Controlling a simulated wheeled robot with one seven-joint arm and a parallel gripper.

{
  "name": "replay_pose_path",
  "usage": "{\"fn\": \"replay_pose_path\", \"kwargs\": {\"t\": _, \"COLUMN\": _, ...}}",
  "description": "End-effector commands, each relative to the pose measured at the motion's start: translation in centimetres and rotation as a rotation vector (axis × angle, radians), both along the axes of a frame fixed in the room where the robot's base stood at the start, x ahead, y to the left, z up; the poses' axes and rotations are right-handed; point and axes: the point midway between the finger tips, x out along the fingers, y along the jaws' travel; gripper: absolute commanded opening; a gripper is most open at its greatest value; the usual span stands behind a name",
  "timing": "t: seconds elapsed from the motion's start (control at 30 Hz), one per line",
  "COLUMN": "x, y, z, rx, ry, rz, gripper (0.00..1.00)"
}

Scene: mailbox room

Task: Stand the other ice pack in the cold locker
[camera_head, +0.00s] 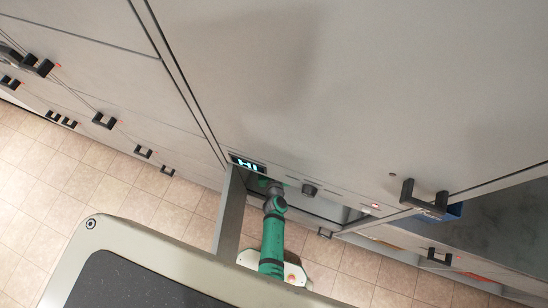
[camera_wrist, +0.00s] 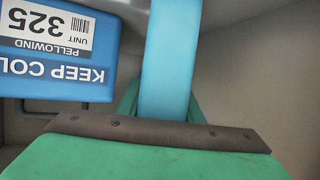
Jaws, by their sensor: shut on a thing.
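A light blue ice pack (camera_wrist: 170,60) stands upright in the wrist view, its lower end between the green fingers of my gripper (camera_wrist: 163,108). My gripper is shut on it. A blue box (camera_wrist: 60,50) with a white label and the words "KEEP COLD" is to the left of the pack, with a narrow gap between them. In the head view my green arm reaches into the open cold locker (camera_head: 318,204), under a lit display (camera_head: 248,164). The gripper and pack are hidden there. The other ice pack cannot be made out.
The locker's open door (camera_head: 230,212) sticks out just left of my arm. Plain locker walls (camera_wrist: 255,70) surround the pack in the wrist view. A compartment at the right holds a blue thing (camera_head: 453,211). Closed locker fronts with black handles (camera_head: 104,121) line the left.

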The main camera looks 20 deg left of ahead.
Motion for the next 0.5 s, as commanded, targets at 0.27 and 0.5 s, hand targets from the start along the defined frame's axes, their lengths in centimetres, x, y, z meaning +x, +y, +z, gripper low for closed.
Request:
{"fn": "replay_pose_path", "kwargs": {"t": 0.27, "x": 0.1, "y": -0.1, "z": -1.5, "rx": 0.0, "ry": -0.001, "rz": -0.002, "gripper": 0.0}}
{"fn": "replay_pose_path", "kwargs": {"t": 0.5, "x": 0.1, "y": -0.1, "z": -2.0, "rx": 0.001, "ry": -0.003, "rz": -0.001, "gripper": 0.0}}
